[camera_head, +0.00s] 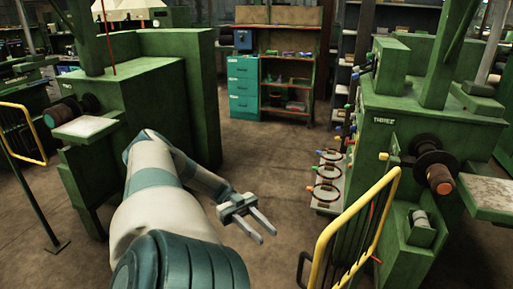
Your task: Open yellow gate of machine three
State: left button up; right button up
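The green machine labelled THREE (385,121) stands at the right. Its yellow gate (327,236), a tubular frame with dark bars, stands in front of it at the lower right. I cannot tell from this view whether the gate is fully closed. My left gripper (268,227) is left of the gate, in the air over the floor. Its two fingers are apart with nothing between them, and it does not touch the gate. My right gripper is not in view.
Another green machine (150,100) with a second yellow gate (24,133) stands at the left. A teal drawer cabinet (243,87) and an orange-framed shelf (290,85) are at the back. The floor between the machines is clear.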

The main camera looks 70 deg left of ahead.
pick_arm(q)
jog(key=shift+v, duration=1.15)
jog(key=a+f+n+t+y, duration=0.3)
jog(key=f+n+t+y, duration=0.45)
jog(key=f, duration=1.55)
jog(key=s+d+f+n+y, duration=0.1)
jog(key=f+y, duration=0.2)
jog(key=f, duration=0.4)
jog(key=s+d+f+n+g+y, duration=0.1)
jog(key=s+f+y, duration=0.1)
jog(key=f, duration=0.4)
jog(key=s+d+f+n+y, duration=0.1)
jog(key=f+y, duration=0.2)
jog(key=f, duration=0.4)
jog(key=s+d+f+n+g+y, duration=0.1)
jog(key=s+d+f+g, duration=0.1)
jog(key=s+d+f, duration=0.35)
jog(key=s+d+f+n+g+y, duration=0.1)
jog(key=s+d+f+g+y, duration=0.15)
jog(key=d+f, duration=0.55)
jog(key=s+d+f+g, duration=0.2)
jog(key=s+d+f, duration=0.3)
jog(key=d, duration=0.4)
jog(key=s+d+f+g+h, duration=0.1)
jog(key=s+d+f+g, duration=0.2)
jog(key=d, duration=0.7)
notch_tip(320, 180, down, 2)
jog(key=s, duration=0.2)
jog(key=shift+s+d+g+h, duration=0.25)
jog(key=shift+d+g+h, duration=0.05)
